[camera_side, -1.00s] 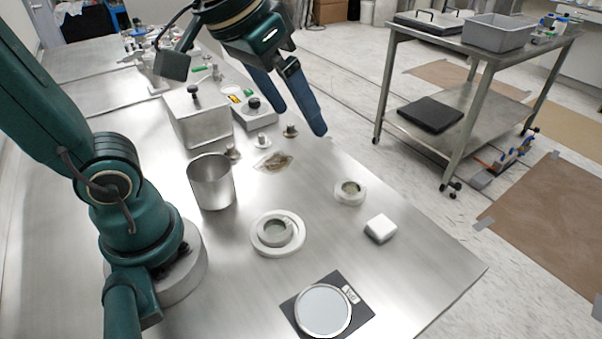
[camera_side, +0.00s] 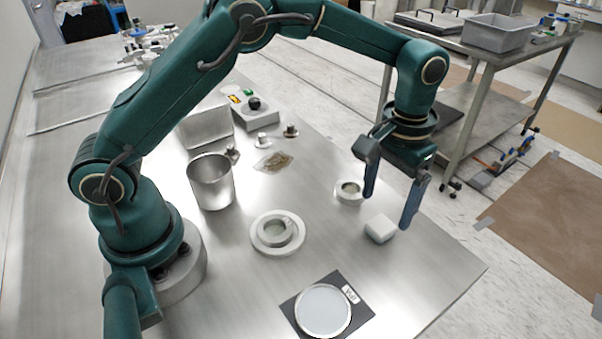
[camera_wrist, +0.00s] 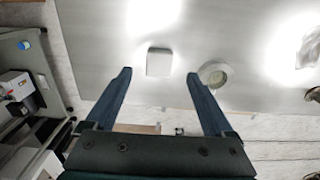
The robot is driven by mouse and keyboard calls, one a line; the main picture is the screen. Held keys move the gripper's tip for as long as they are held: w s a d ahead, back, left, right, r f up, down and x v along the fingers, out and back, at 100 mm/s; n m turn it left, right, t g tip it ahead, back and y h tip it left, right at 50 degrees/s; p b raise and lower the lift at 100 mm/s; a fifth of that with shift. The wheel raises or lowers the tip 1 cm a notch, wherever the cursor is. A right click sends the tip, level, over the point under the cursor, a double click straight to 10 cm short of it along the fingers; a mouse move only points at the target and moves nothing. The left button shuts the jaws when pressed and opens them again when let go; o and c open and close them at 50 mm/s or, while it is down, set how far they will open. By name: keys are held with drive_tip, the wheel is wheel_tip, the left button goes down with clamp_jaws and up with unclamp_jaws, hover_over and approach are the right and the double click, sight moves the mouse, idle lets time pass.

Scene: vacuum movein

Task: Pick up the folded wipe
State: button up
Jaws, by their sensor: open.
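The folded wipe is a small white block (camera_side: 380,229) lying on the steel table near its right edge in the side view. It also shows in the wrist view (camera_wrist: 159,62), ahead of and between the two fingertips. My gripper (camera_side: 388,210) is open and empty, with its blue fingers pointing down above the wipe. In the wrist view my gripper (camera_wrist: 157,74) has its fingers spread wide on either side of the wipe's line. The wipe looks untouched.
A white ring-shaped holder (camera_side: 349,192) stands close to the wipe. A white dish with a ring (camera_side: 278,233), a metal cup (camera_side: 211,182) and a round disc on a dark pad (camera_side: 323,310) are on the table. The table's right edge is near.

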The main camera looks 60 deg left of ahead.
sight(381, 225)
drive_tip(key=shift+f, duration=2.45)
clamp_jaws()
drive_tip(key=shift+r, duration=0.1)
drive_tip(key=shift+r, duration=0.55)
drive_tip(key=r, duration=0.1)
drive_tip(key=a+r, duration=0.1)
drive_tip(key=r, duration=0.1)
drive_tip(key=shift+r, duration=0.3)
drive_tip(key=s+a+r, duration=0.1)
drive_tip(key=a+r, duration=0.5)
drive_tip(key=a, duration=0.4)
drive_tip(key=shift+s+a, duration=0.25)
drive_tip(key=shift+s, duration=0.1)
drive_tip(key=shift+r, duration=0.1)
